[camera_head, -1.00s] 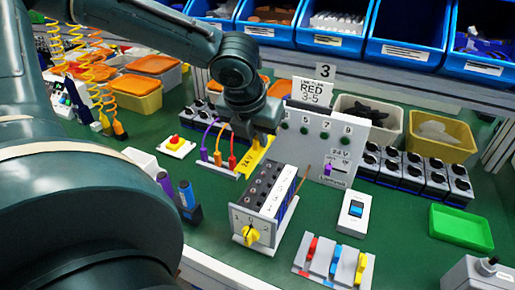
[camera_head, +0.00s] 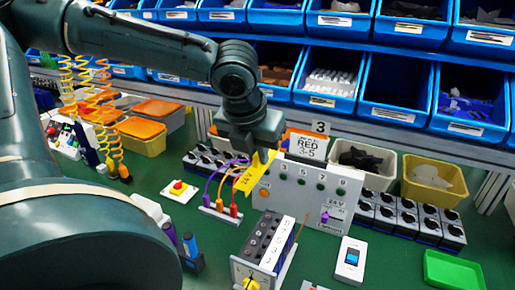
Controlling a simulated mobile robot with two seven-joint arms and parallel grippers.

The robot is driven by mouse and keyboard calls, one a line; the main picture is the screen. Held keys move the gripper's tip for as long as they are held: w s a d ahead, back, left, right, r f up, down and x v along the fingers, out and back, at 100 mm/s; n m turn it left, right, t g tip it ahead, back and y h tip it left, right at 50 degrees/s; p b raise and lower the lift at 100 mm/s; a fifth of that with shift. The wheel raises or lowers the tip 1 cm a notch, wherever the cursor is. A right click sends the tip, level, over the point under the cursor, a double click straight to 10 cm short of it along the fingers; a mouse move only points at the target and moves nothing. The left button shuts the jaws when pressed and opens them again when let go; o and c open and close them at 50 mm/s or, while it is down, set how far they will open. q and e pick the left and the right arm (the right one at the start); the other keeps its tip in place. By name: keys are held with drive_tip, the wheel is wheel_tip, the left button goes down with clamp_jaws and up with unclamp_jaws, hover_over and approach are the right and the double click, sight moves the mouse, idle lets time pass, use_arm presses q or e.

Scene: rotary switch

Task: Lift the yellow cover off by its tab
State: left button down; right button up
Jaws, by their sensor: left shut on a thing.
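The yellow cover (camera_head: 246,177) with dark print is held up by its tab in front of the left end of the grey panel (camera_head: 312,196). It hangs tilted and appears clear of the panel. My left gripper (camera_head: 263,153) is shut on its upper right end. An orange round part (camera_head: 264,193) shows on the panel just below the cover. The panel also bears green parts marked 3, 5, 7 and 9 and a 24 V area with a purple switch (camera_head: 325,217). My right gripper is out of view.
Orange and purple plugs with leads (camera_head: 220,205) stand close left of the panel. A box with a yellow rotary knob (camera_head: 252,284) is in front. A white switch box (camera_head: 350,258) stands right of it. Blue bins (camera_head: 327,101) line the back.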

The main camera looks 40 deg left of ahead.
use_arm(q)
drive_tip(key=shift+r+p, duration=0.9)
drive_tip(key=shift+p, duration=0.05)
drive_tip(key=shift+r+p, duration=0.3)
drive_tip(key=shift+r, duration=0.5)
